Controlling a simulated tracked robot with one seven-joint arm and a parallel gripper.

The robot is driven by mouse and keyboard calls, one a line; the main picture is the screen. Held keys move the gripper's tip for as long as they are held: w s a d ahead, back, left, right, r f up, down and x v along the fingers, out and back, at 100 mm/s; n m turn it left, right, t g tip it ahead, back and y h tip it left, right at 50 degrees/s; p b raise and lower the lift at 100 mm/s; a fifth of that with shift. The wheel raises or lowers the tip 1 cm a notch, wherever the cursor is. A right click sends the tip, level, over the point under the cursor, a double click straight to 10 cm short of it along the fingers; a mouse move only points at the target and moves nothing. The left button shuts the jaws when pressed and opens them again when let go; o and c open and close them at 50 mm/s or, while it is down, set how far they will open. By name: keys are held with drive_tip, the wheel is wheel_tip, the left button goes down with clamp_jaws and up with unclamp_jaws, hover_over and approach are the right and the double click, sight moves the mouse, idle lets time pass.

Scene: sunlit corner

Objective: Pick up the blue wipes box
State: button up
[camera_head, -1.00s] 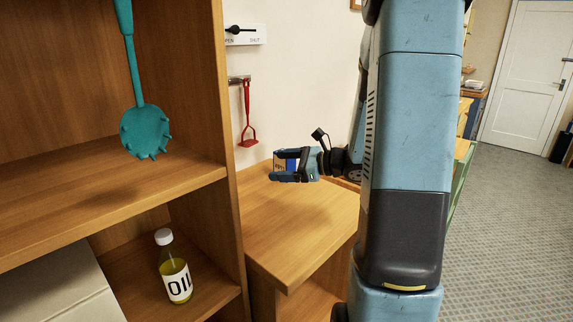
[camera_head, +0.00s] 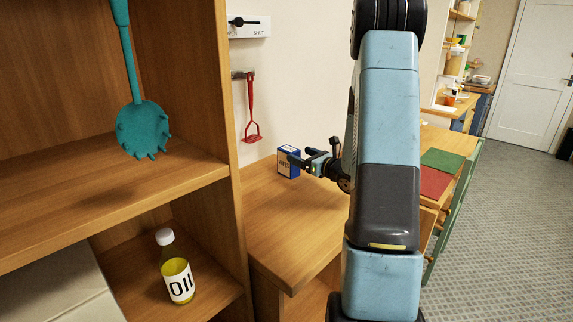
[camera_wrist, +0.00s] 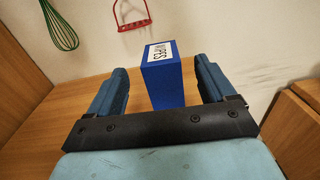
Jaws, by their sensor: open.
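The blue wipes box (camera_head: 286,163) stands upright on the wooden counter at its back, near the wall, in the head view. In the wrist view the blue wipes box (camera_wrist: 164,78) shows its white-labelled top and a blue side, between and just beyond the fingers. My gripper (camera_head: 297,160) reaches toward it from the right in the head view, its fingertips overlapping the box's edge. In the wrist view my gripper (camera_wrist: 160,82) is open, with a gap on both sides of the box. I cannot tell how far the fingertips reach along it.
The wooden counter (camera_head: 285,225) is otherwise clear. A red masher (camera_head: 251,110) hangs on the wall above, and a green whisk (camera_wrist: 58,25) hangs at the left. A tall wooden shelf (camera_head: 200,90) stands left, holding an oil bottle (camera_head: 176,268). Red and green mats lie right.

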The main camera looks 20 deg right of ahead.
sight(289, 149)
drive_tip(key=shift+f+x, duration=0.1)
drive_tip(key=shift+x, duration=1.65)
drive_tip(key=shift+f+x, duration=0.15)
drive_tip(key=shift+x, duration=1.55)
drive_tip(key=shift+a, duration=0.1)
drive_tip(key=shift+c, duration=0.4)
drive_tip(key=c, duration=1)
drive_tip(key=shift+c, duration=0.4)
drive_tip(key=shift+r, duration=0.15)
